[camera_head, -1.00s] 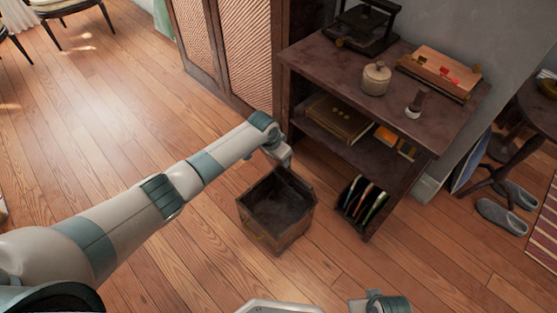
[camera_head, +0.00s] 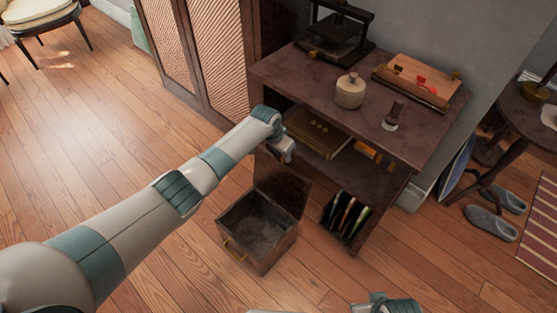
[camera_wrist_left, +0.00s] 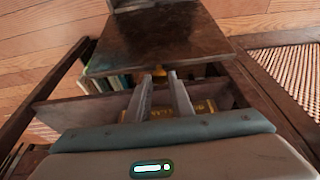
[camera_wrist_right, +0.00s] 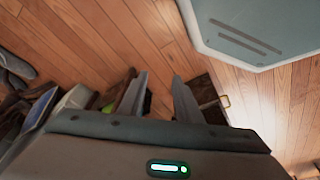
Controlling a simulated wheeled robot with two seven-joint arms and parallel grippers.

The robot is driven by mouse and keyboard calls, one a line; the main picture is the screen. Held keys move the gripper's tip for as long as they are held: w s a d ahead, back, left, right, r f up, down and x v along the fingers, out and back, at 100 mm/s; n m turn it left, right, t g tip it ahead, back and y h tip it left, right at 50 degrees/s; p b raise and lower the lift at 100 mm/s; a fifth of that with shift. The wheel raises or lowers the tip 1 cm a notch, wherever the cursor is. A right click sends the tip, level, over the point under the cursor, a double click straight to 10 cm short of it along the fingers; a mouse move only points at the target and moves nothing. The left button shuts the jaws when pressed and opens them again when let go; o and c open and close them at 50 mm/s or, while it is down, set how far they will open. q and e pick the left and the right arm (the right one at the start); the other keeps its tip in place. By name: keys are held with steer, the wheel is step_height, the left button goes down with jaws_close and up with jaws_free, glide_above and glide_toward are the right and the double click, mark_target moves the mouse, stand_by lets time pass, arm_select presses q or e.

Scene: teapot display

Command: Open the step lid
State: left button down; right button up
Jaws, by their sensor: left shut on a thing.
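The step lid (camera_head: 283,188) is a dark panel raised steeply along the back edge of an open wooden box (camera_head: 240,248) on the floor. The box is hollow and shows a brass handle on its front. My left gripper (camera_head: 287,156) is at the lid's top edge, its fingers mostly hidden in the head view. In the left wrist view, the fingers (camera_wrist_left: 160,76) close at a small brass handle on the edge of the lid (camera_wrist_left: 160,42). My right gripper (camera_wrist_right: 159,75) is open and empty in the right wrist view, above the floor.
A dark shelf unit (camera_head: 330,95) stands just behind the box, with a lidded jar (camera_head: 350,91) on top and records (camera_head: 345,215) low down. A woven-panel cabinet (camera_head: 205,50) is behind to the left. Wooden floor at left is clear.

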arm_select(q)
steer(key=shift+w+d, duration=0.4)
steer(key=shift+w, duration=0.05)
steer(key=shift+w+d+b, duration=0.15)
steer(key=shift+w+b, duration=0.1)
steer(key=shift+b, duration=0.15)
steer(key=shift+w+d+b, duration=0.4)
steer(key=shift+w+d, duration=0.05)
steer(key=shift+w, duration=0.15)
arm_select(e)
steer(key=shift+w+a+r+t+y, duration=0.15)
steer(key=shift+w+a+r+t, duration=0.15)
steer(key=shift+a+r, duration=0.15)
steer(key=shift+w+a+r+t+y, duration=0.15)
steer(key=shift+w+a+r+t, duration=0.15)
steer(key=shift+r, duration=0.2)
arm_select(q)
steer(key=c, duration=1.6)
jaws_free()
steer(key=shift+s, duration=0.1)
steer(key=shift+a+f, duration=0.1)
steer(key=shift+f, duration=0.05)
